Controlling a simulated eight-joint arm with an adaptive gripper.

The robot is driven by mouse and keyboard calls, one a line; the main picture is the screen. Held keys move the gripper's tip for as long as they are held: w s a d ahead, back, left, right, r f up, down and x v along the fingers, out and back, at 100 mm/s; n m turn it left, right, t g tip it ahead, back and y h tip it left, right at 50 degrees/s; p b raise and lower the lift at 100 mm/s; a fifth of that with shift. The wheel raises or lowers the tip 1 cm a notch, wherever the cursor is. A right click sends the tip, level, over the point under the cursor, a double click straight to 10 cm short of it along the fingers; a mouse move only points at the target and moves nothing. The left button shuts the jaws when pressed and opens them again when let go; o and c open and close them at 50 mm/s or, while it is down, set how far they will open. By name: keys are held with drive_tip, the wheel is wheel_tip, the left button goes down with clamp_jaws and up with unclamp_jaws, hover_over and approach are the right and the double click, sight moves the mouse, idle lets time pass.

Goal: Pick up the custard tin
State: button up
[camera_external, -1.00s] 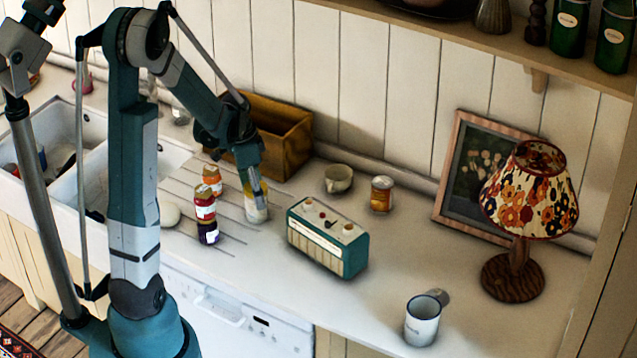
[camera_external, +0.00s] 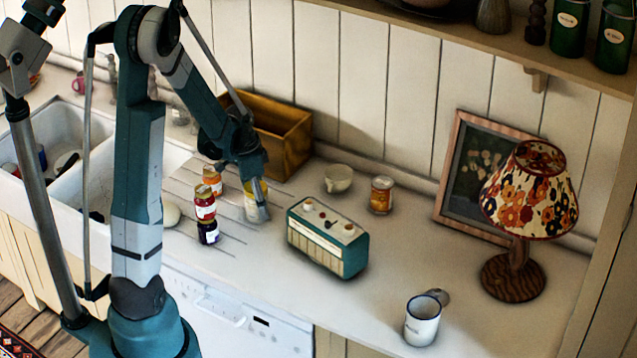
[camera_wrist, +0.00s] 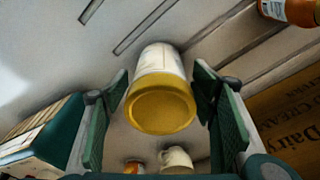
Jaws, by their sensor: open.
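The tin that I take for the custard tin has a yellow top and a pale label; it stands upright on the counter (camera_external: 251,207), partly hidden by my gripper. In the wrist view the tin (camera_wrist: 160,105) lies between the fingers, its yellow top facing the camera. My gripper (camera_wrist: 161,80) is open, with a green-padded finger on each side of the tin. A gap shows on the right; whether the left finger touches is hard to tell. In the external view my gripper (camera_external: 258,205) points down at the tin, the far finger hidden.
A green radio (camera_external: 328,237) stands close on the right. Stacked jars (camera_external: 206,205) stand on the left. A wooden crate (camera_external: 280,135) is behind. Free counter lies around the white mug (camera_external: 423,320).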

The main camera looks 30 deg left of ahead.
drive_tip(key=shift+d+f, duration=0.1)
drive_tip(key=shift+f, duration=0.65)
drive_tip(key=shift+w, duration=0.1)
drive_tip(key=c, duration=1.1)
drive_tip(key=shift+r, duration=0.1)
drive_tip(key=shift+r+p, duration=0.3)
drive_tip(key=shift+r, duration=4.6)
